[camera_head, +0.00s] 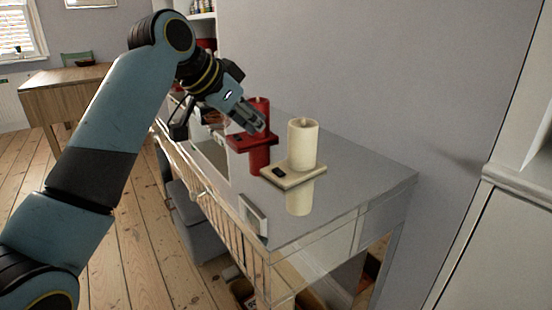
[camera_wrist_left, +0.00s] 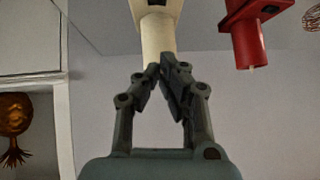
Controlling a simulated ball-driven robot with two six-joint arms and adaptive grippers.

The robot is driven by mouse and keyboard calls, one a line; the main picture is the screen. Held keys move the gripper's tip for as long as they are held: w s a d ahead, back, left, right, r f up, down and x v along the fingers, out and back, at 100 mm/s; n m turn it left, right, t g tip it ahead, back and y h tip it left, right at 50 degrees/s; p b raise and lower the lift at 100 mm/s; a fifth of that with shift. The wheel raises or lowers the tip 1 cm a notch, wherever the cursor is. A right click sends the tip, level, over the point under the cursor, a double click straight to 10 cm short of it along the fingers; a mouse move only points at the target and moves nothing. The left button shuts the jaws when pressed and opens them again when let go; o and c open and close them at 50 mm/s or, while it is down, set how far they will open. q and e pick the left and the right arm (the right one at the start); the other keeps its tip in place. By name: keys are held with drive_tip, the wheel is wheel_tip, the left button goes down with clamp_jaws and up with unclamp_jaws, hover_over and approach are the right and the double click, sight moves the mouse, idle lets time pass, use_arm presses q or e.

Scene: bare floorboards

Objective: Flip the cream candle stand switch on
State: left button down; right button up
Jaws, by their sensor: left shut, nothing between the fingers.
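The cream candle stand (camera_head: 311,178) is a flat square base on the grey tabletop, with a thick cream candle (camera_head: 303,145) upright on it. A small dark switch (camera_head: 278,171) sits on the base's near left corner; its position is too small to tell. My left gripper (camera_head: 259,127) is shut and empty, left of the cream candle and in front of the red candle in the head view. In the left wrist view, which looks upside down, the shut fingertips (camera_wrist_left: 160,68) overlap the cream candle's end (camera_wrist_left: 157,36); contact cannot be told. My right gripper is not in view.
A red candle stand (camera_head: 262,158) with a red candle stands just behind and left of the cream one. A small white framed object (camera_head: 253,214) is at the table's front edge. The glossy tabletop (camera_head: 345,195) is clear right of the cream stand, and a wall rises behind.

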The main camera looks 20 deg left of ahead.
use_arm(q)
drive_tip(key=b, duration=0.2)
hover_over(276, 171)
drive_tip(key=s, duration=0.1)
drive_tip(key=f, duration=0.6)
drive_tip(key=shift+d+f, duration=0.2)
drive_tip(key=f, duration=0.2)
drive_tip(key=shift+w+f+b, duration=0.3)
drive_tip(key=shift+b, duration=0.05)
drive_tip(key=shift+a+f, duration=0.15)
drive_tip(key=shift+f, duration=0.6)
drive_tip(key=shift+w+a, duration=0.1)
drive_tip(key=shift+f, duration=0.15)
